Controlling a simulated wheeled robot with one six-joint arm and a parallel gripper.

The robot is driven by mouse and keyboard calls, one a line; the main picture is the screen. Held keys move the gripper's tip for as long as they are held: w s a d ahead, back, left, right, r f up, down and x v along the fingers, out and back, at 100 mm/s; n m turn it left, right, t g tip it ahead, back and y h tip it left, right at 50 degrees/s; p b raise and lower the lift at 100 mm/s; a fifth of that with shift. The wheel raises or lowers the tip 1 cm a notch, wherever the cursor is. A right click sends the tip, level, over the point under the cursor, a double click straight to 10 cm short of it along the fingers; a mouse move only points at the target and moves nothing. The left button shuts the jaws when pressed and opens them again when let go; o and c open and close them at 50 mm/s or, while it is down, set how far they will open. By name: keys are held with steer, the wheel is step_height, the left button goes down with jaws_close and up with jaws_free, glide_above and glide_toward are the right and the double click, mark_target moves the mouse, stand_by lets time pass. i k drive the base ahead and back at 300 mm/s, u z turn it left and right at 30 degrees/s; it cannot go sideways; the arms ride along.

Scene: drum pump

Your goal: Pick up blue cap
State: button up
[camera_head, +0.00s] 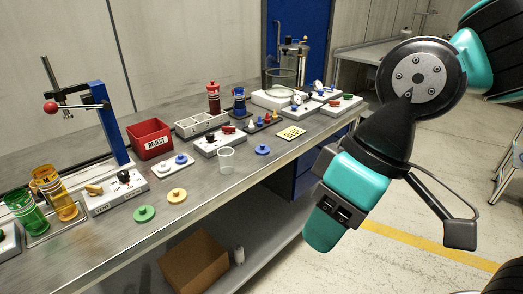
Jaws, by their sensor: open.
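A small blue cap (263,150), a flat round disc with a knob, lies on the front part of the steel workbench (225,190), right of a clear cup. Another blue round piece (181,159) sits on a small white base further left. My gripper (392,235) hangs at the right, in front of the bench edge and over the floor. It is apart from both blue pieces, and its spread parts hold nothing that I can see.
A clear cup (226,161), a yellow disc (177,195) and a green disc (144,213) stand near the cap. A cardboard box (194,262) sits on the lower shelf.

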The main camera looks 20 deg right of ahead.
mark_target(263, 149)
steer(key=z, duration=0.05)
steer(key=k, duration=0.65)
steer(key=u, duration=0.55)
steer(key=i, duration=0.7)
steer(key=u, duration=0.4)
steer(key=i, duration=1.35)
steer(key=z, duration=0.65)
